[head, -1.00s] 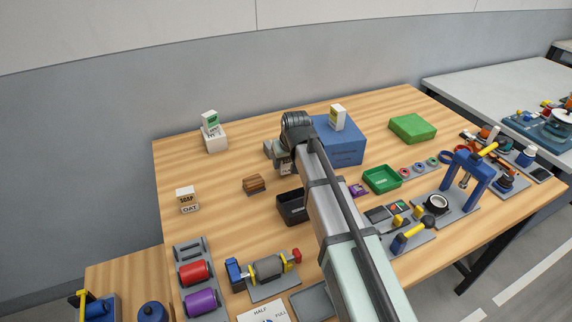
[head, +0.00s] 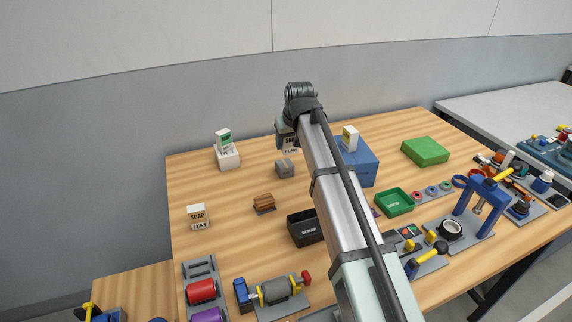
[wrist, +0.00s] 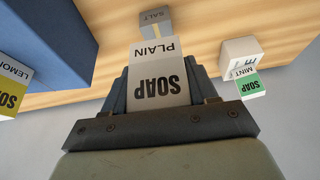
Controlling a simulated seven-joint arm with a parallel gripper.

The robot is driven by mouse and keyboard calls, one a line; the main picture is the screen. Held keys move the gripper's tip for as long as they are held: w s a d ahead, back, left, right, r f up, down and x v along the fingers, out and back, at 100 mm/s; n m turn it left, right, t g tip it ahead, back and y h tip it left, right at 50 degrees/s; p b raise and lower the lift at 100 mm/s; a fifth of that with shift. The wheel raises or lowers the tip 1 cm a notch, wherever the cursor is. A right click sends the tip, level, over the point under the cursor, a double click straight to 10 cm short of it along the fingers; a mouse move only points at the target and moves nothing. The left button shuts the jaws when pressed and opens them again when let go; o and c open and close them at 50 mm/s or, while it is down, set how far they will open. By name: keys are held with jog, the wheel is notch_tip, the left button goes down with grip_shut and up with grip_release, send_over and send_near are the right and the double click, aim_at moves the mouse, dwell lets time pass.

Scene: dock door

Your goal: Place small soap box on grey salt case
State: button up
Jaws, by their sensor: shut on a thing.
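My gripper (wrist: 158,105) is shut on a white soap box (wrist: 160,80) labelled SOAP and PLAIN. In the head view the held box (head: 289,142) is partly hidden by my arm, just above and beyond the grey salt case (head: 285,168). The salt case is a small grey block on the wooden table. In the wrist view the case (wrist: 155,20), labelled SALT, shows past the end of the held box, with a tan strip on it. The box and the case look apart.
A mint soap box on a white case (head: 228,160) stands to the left. A lemon soap box (head: 350,138) on a large blue case (head: 362,165) stands close on the right. A brown block (head: 264,203) and black scrap bin (head: 301,228) are nearer.

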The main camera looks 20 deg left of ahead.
jog(key=r, duration=0.2)
send_over(284, 162)
jog(key=shift+n, duration=0.3)
jog(key=shift+f, duration=5.1)
jog(key=o, duration=1.1)
jog(key=shift+f, duration=0.1)
jog(key=v, duration=1.2)
jog(key=shift+w, duration=0.15)
